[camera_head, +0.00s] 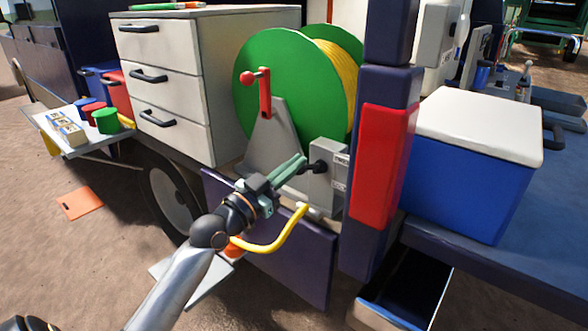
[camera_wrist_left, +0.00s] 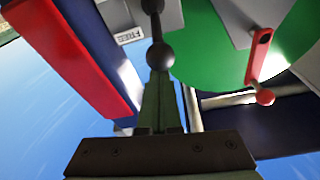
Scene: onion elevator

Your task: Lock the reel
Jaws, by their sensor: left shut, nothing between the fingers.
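The reel (camera_head: 283,95) has a green side disc, a yellow hose wound on it and a red crank (camera_head: 265,98). Its green disc (camera_wrist_left: 205,65) and crank (camera_wrist_left: 260,60) also show in the left wrist view. Right of its grey stand is a grey lock box (camera_head: 322,185) with two small labels; one reads FREE (camera_wrist_left: 130,35) in the left wrist view. A black ball-ended lever (camera_head: 319,167) sticks out of this box. My left gripper (camera_head: 303,160) is shut and empty. Its tips are right at the lever ball (camera_wrist_left: 160,56); I cannot tell whether they touch.
A white drawer cabinet (camera_head: 190,70) stands left of the reel. A dark post with a red panel (camera_head: 382,165) rises close to the right of the lock box. A blue cooler (camera_head: 460,180) stands beyond it. A yellow hose end (camera_head: 275,245) hangs below my left gripper.

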